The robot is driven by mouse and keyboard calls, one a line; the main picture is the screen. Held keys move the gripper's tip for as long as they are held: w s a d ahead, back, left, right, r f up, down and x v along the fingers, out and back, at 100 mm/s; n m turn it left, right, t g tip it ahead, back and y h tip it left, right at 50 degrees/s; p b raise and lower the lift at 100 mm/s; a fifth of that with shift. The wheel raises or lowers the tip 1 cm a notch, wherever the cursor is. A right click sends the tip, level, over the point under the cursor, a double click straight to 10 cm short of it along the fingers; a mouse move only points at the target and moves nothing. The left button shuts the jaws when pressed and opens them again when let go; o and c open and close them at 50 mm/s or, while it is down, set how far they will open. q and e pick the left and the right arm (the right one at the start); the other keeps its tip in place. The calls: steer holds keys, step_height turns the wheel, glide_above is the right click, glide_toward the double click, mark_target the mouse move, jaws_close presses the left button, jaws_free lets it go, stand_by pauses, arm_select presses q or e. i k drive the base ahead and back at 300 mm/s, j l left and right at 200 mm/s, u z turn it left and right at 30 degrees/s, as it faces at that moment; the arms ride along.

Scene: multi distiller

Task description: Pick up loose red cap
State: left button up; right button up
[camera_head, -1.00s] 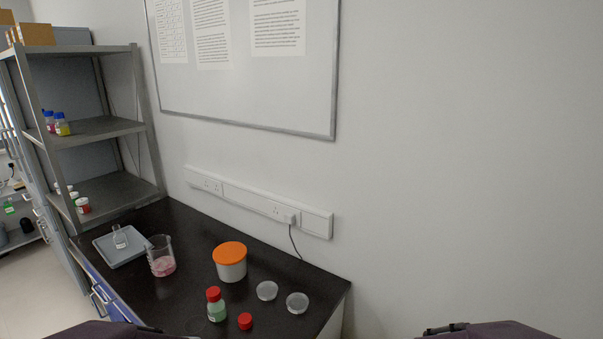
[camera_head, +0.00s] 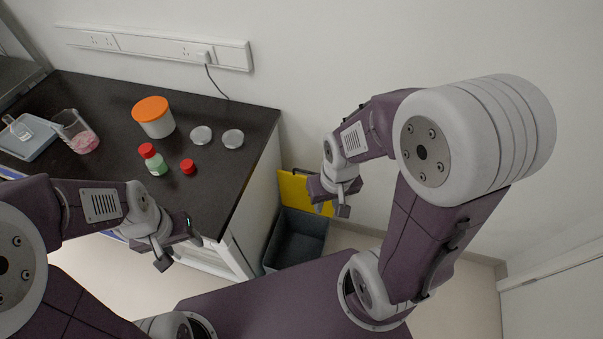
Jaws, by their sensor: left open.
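The loose red cap (camera_head: 187,166) lies on the black bench top, just right of a small bottle with a red cap (camera_head: 153,158) and green label. My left gripper (camera_head: 178,253) is open and empty, in front of the bench's front edge, nearer to me than the cap and apart from it. My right gripper (camera_head: 341,203) hangs well to the right of the bench, over the area of a grey bin; its fingers are small and dark, and I cannot tell how far apart they are.
A white tub with an orange lid (camera_head: 155,117) and two clear dishes (camera_head: 201,135) (camera_head: 233,139) stand behind the cap. A beaker of pink liquid (camera_head: 77,132) and a grey tray (camera_head: 29,146) are at left. A grey bin with yellow lid (camera_head: 297,240) stands right of the bench.

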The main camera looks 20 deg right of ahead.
mark_target(187, 167)
steer(key=k+u, duration=0.1)
steer(key=u, duration=0.6)
steer(key=i+u, duration=0.1)
steer(key=u, duration=0.55)
steer(key=i+j+z, duration=0.15)
steer(key=j, duration=0.15)
steer(key=i+j+z, duration=0.2)
steer(key=j, duration=0.15)
steer(key=i+j+z, duration=0.4)
steer(key=i+j, duration=0.1)
steer(key=j, duration=0.1)
